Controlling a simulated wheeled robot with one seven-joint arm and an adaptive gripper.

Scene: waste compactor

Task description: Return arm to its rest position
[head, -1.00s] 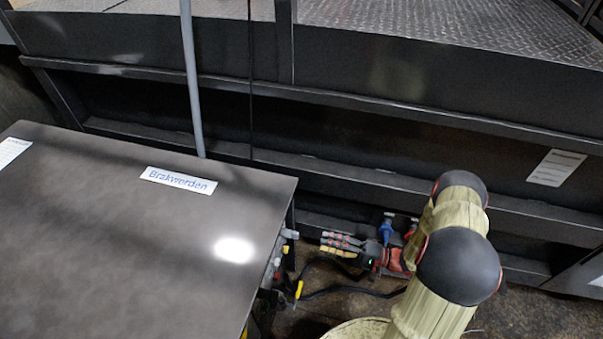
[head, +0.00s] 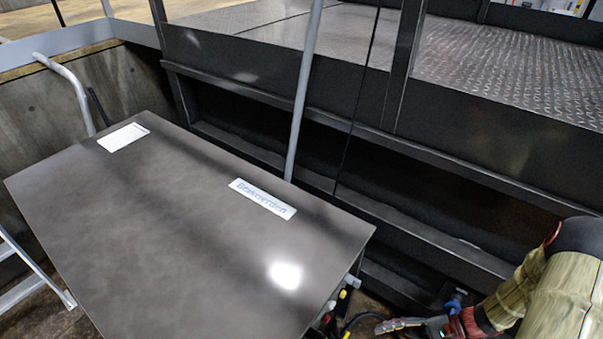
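My arm (head: 563,285), with tan covers and black and red joints, enters at the lower right corner of the head view. My gripper (head: 396,325) is at the bottom edge, low beside the right end of the dark cabinet top (head: 190,230). Its grey fingers point left, toward the cabinet's side. They are small and seen from above, so I cannot tell whether they are apart or together. Nothing is clearly seen in them.
The cabinet top carries a label (head: 262,198) and a white sheet (head: 123,137). A grey pole (head: 304,90) stands behind it. The black compactor frame (head: 420,160) runs along the back. Cables and fittings hang at the cabinet's right side. Metal rails (head: 70,90) are at left.

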